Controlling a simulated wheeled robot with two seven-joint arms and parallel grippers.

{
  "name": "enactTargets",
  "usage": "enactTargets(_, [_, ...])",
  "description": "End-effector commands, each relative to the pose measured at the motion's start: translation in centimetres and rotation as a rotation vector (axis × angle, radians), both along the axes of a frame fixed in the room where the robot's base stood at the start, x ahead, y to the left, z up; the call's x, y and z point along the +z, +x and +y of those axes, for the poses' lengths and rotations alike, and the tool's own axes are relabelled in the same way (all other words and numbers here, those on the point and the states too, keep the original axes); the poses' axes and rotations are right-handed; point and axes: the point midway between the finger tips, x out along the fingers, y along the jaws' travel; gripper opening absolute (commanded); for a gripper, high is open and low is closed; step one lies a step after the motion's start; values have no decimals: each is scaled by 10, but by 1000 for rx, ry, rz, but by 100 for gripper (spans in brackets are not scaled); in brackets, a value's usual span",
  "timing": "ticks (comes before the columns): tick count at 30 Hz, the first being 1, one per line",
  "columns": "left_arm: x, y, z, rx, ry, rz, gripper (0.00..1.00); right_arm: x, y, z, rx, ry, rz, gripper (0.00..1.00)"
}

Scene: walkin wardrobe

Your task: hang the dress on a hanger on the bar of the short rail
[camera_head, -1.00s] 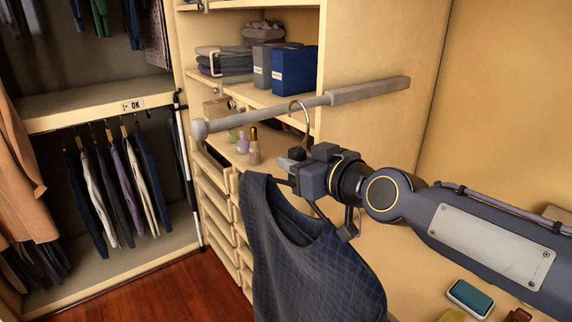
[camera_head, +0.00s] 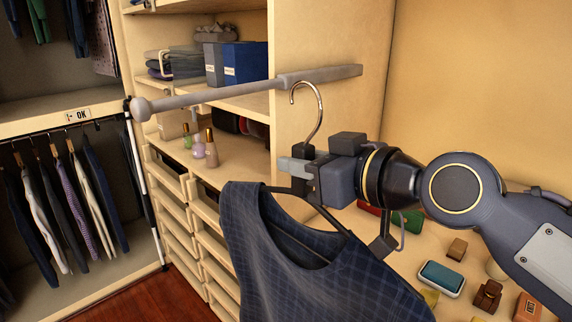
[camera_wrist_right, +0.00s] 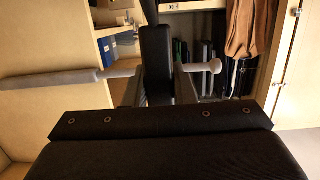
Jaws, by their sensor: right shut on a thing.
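The dark blue checked dress (camera_head: 310,265) hangs from a hanger with a curved metal hook (camera_head: 320,105). My right gripper (camera_head: 300,168) is shut on the hanger just below the hook and holds it upright. The grey bar of the short rail (camera_head: 215,93) juts from the wooden side panel and ends in a round knob. The hook's top overlaps the lower edge of the bar's thick part in the head view; the depth gap is unclear. The bar also shows in the right wrist view (camera_wrist_right: 50,80), partly hidden behind the gripper. My left gripper is out of view.
Shelves behind the bar hold a blue box (camera_head: 245,63), folded clothes (camera_head: 175,62) and small bottles (camera_head: 211,150). Other clothes (camera_head: 75,200) hang at the left. A counter below my right arm carries several small items, including a teal-topped one (camera_head: 441,276).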

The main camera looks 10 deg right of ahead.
Motion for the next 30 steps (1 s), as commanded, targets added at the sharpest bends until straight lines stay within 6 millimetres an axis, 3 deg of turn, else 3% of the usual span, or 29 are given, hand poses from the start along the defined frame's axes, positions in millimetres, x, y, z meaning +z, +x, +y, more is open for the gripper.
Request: enactTargets(30, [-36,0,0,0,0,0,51,1,-98,-71,-1,3,-6,0])
